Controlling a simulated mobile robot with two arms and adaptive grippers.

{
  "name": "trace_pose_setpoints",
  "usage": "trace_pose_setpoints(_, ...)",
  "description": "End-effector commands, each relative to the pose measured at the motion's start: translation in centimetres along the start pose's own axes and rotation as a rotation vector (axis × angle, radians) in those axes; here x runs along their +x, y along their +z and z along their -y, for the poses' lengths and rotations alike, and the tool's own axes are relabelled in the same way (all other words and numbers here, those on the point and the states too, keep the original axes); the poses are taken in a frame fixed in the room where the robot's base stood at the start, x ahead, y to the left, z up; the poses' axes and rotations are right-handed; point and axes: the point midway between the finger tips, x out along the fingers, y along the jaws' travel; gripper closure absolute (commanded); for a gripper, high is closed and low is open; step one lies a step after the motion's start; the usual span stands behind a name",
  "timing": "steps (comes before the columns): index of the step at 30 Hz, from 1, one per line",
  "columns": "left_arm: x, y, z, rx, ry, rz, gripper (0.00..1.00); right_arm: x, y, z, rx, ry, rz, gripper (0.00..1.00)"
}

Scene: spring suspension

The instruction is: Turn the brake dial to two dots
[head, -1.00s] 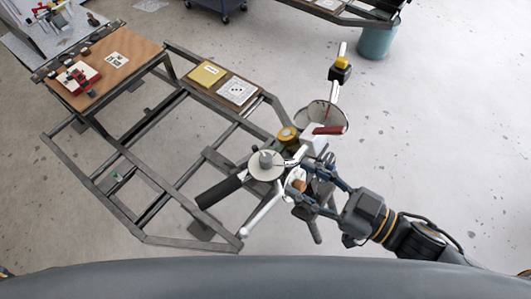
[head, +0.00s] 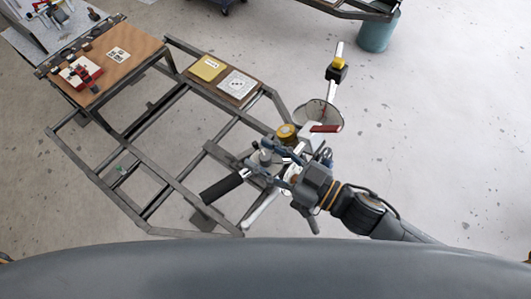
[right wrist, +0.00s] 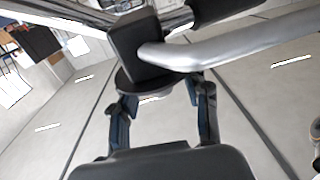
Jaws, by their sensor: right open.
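A round pale dial with a grey upright knob (head: 266,156) sits at the right end of the metal frame; I take it for the brake dial. My right gripper (head: 267,162) is open, its fingers reaching in from the right around the dial, partly hiding it. In the right wrist view the two fingers (right wrist: 162,105) stand apart, below a dark block on a dark disc (right wrist: 145,76). Whether they touch it I cannot tell. The dots on the dial are too small to read. My left gripper is not in view.
A black-gripped lever (head: 222,187) and a silver bar (head: 260,208) lie close below the dial. A yellow knob (head: 287,132), a red lever (head: 325,128) and a grey bowl-like part (head: 318,114) stand just behind. A wooden board (head: 130,72) is at the left.

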Motion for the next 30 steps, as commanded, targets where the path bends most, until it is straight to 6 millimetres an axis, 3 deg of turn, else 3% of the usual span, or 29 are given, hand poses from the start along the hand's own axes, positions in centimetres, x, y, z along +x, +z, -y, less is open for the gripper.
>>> trace_pose_setpoints(1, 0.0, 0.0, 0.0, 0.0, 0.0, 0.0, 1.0, 0.0, 0.0, 0.0, 0.0, 0.0, 0.0, 0.56)
trace_pose_setpoints(8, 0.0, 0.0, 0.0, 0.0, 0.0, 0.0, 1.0, 0.0, 0.0, 0.0, 0.0, 0.0, 0.0, 1.0)
trace_pose_setpoints(20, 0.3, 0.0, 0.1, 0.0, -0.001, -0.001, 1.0, 0.0, 0.1, 0.1, 0.002, 0.062, -0.002, 1.0)
trace_pose_setpoints(30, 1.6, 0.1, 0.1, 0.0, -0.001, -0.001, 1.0, -0.1, 0.2, 0.1, -0.007, 0.302, -0.002, 1.0)
